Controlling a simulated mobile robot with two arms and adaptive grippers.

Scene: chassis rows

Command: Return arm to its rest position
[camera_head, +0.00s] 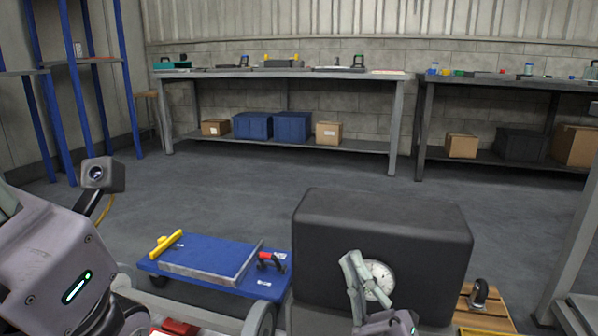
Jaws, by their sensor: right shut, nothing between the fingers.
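My right gripper (352,258) shows at the bottom centre, its grey fingers pointing up. It is shut and empty. It stands in front of a large black box-shaped case (385,222) and partly covers a round white gauge (379,279) on the case's near face. I cannot tell whether the fingers touch the gauge. My left arm (60,265) comes in at the lower left, with a small camera on it and a green light. Its gripper fingers cannot be made out.
A blue flat cart (205,258) with a yellow handle stands left of the case. A wooden board with a caster (479,294) lies to the right. Workbenches (280,74) with boxes below line the back wall. The floor (230,185) before them is clear.

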